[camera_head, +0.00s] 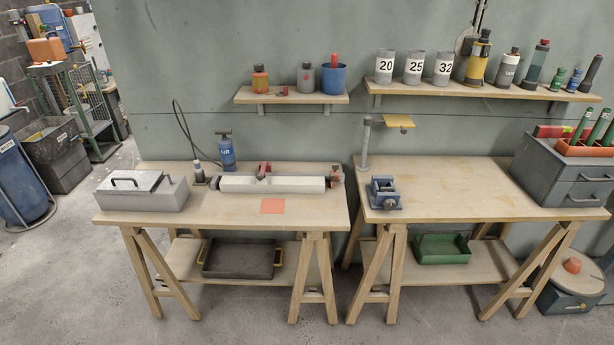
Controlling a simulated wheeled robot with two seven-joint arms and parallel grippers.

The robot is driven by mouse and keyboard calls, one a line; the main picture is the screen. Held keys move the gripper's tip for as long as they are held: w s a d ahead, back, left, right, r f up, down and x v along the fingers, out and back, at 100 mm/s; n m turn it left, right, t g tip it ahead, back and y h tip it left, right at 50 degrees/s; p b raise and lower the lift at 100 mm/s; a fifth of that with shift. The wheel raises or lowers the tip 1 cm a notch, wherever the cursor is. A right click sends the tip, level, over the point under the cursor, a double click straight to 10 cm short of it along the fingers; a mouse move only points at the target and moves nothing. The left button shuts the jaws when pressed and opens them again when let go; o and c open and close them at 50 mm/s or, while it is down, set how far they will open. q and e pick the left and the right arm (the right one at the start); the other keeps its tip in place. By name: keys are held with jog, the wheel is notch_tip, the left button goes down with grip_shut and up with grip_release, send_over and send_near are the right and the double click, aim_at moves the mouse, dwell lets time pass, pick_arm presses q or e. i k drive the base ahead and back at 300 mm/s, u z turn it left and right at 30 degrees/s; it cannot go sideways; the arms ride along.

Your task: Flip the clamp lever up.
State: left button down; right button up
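A long pale bar-like fixture (290,184) lies across the back half of the left workbench. A small red clamp-like part (264,170) stands at the middle of its rear edge. Another dark and red part (335,174) sits at its right end. Both are small in the picture, and I cannot tell which one carries the clamp lever or how the lever is tilted. Neither of my grippers shows in the head view.
The left workbench (330,212) also holds a grey lidded box (143,191), a blue AIR bottle (227,152) and an orange square (272,206). The right workbench (455,190) bears a blue vise (385,193) and a grey drawer cabinet (560,172); its middle is clear.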

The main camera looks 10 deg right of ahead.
aim_at(262, 171)
jog(key=z, duration=0.45)
jog(key=i, duration=0.4)
jog(key=z, duration=0.4)
